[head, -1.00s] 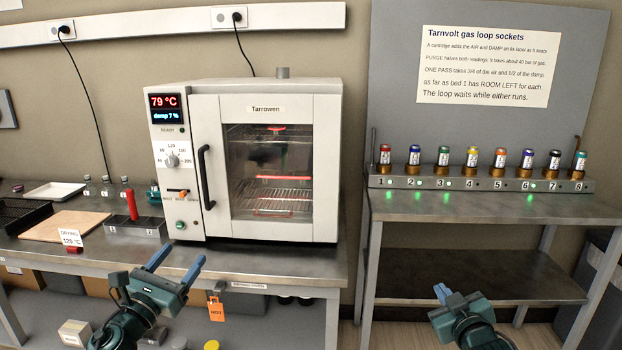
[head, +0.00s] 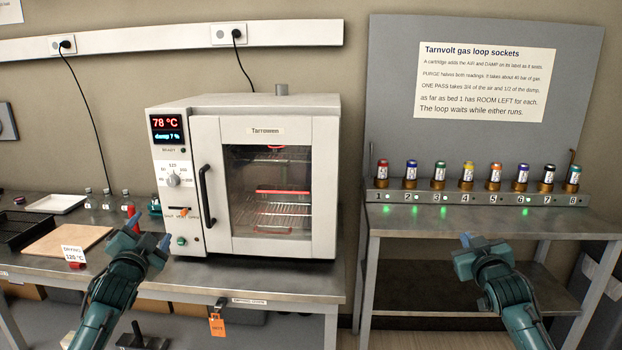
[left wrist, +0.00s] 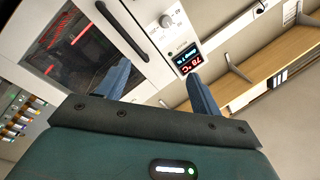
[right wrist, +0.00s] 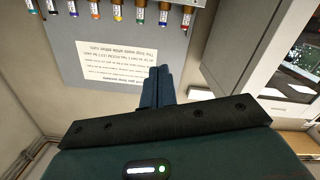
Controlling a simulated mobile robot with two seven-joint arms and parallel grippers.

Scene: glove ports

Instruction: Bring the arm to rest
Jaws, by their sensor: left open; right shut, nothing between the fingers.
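My left gripper (head: 149,231) is raised in front of the counter, left of the white oven (head: 325,170). In the left wrist view its two blue fingers (left wrist: 157,70) are apart with nothing between them, and the oven lies beyond. My right gripper (head: 464,241) is in front of the right-hand metal bench, below the row of cartridges. In the right wrist view its fingers (right wrist: 158,72) are together and empty. Neither gripper appears to touch anything.
The oven display (head: 167,128) reads 78 °C and damp 7 %. Several colored cartridges (head: 439,172) stand in a numbered rail (head: 450,198), with some green lights lit. A wooden board (head: 68,241) and a white tray (head: 56,203) lie on the left counter. An orange tag (head: 217,325) hangs below its edge.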

